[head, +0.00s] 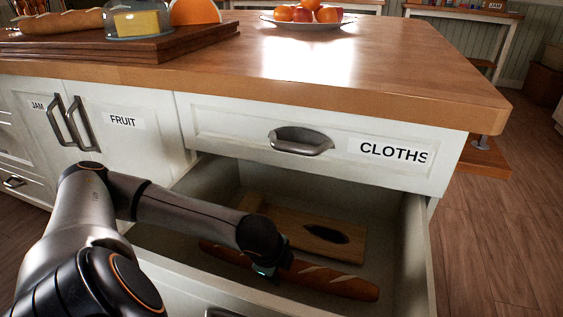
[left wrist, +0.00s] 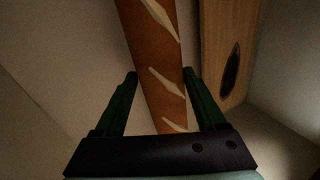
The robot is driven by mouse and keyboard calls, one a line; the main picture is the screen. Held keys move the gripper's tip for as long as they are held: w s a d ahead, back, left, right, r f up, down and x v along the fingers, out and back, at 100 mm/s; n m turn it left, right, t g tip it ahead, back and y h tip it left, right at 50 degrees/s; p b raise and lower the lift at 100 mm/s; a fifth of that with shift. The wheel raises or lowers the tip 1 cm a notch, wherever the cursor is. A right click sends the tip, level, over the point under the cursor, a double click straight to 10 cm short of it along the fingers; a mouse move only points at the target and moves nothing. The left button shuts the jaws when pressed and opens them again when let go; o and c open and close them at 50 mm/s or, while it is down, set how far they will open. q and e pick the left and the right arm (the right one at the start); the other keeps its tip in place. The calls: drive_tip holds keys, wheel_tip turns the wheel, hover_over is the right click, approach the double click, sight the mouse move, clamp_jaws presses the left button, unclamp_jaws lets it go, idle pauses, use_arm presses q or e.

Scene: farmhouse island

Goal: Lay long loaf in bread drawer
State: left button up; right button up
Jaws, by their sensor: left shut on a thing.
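The long loaf (head: 335,281), brown with pale slashes, lies across the inside of the open drawer (head: 418,235), the one below the drawer labelled CLOTHS. My left gripper (head: 266,271) reaches down into the drawer and is shut on the loaf near its middle. In the left wrist view the loaf (left wrist: 160,60) passes between both fingers (left wrist: 160,95). I cannot tell whether the loaf touches the drawer's floor. The open drawer's front label is not readable here. My right gripper is not in view.
A wooden board with a dark oval slot (head: 325,236) lies in the drawer behind the loaf. The closed CLOTHS drawer (head: 235,125) is above. Another long loaf (head: 60,22), a glass-covered cheese (head: 137,22) and a fruit plate (head: 307,22) are on the countertop.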

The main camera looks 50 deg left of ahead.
use_arm(q)
wheel_tip(320, 180, down, 4)
drive_tip(key=shift+r+b, duration=0.1)
drive_tip(key=shift+b, duration=0.6)
drive_tip(key=shift+r, duration=0.1)
drive_tip(key=o, duration=1.6)
drive_tip(key=shift+r, duration=0.1)
drive_tip(key=p+v, duration=0.1)
drive_tip(key=v, duration=0.5)
drive_tip(key=p, duration=0.5)
approach(281, 274)
drive_tip(key=shift+w+a+f, duration=0.1)
drive_tip(key=shift+a+f, duration=0.35)
drive_tip(key=shift+f, duration=0.1)
